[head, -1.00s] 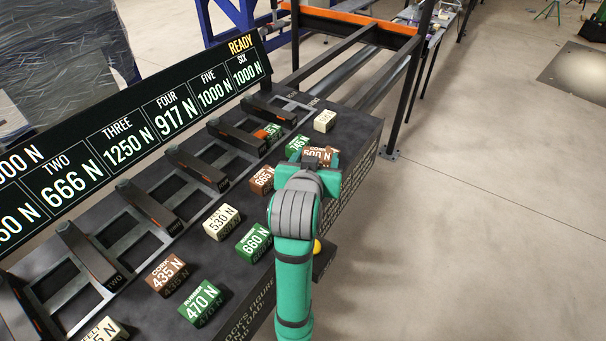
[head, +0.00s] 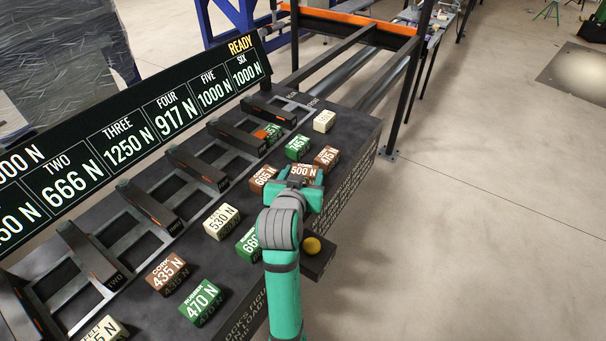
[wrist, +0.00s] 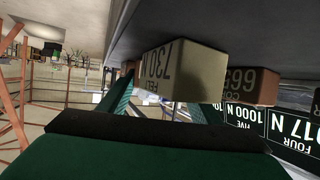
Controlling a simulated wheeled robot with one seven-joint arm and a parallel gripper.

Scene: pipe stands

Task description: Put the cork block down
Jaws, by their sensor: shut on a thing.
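The gripper hides the near part of the block. A cork block marked 665 N (head: 263,178) sits just left of the gripper. Another brown block marked 475 N (head: 326,157) sits just beyond it. A further cork block marked 435 N (head: 166,273) is at the lower left.
Green blocks (head: 298,147) and pale felt blocks (head: 221,221) stand around on the bench. A felt block (wrist: 180,70) looms close in the wrist view. Slotted bays run along the left, below the load display (head: 118,138). A yellow button (head: 312,245) projects at the right edge.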

